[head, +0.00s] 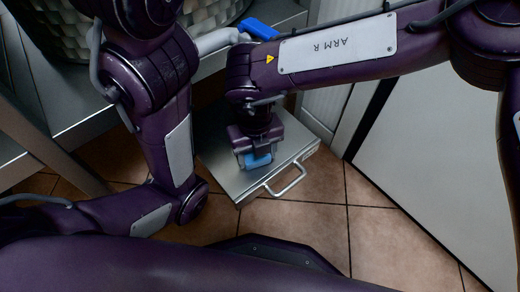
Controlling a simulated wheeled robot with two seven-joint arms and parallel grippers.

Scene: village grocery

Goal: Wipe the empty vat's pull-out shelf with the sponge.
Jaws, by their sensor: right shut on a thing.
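The pull-out shelf (225,176) is a flat grey metal tray with a bar handle at its front edge. It sticks out low over the tiled floor. My right gripper (256,150) points down over the shelf and is shut on the blue sponge (258,161). My right arm and gripper hide part of the shelf's back. My left arm stands at the left, and its gripper is out of view.
A dimpled metal vessel (70,48) stands at the upper left on a metal stand. A grey tap (218,40) with a blue lever (259,29) shows behind my right arm. A large pale panel (440,165) closes off the right. Brown floor tiles (312,232) lie open in front of the shelf.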

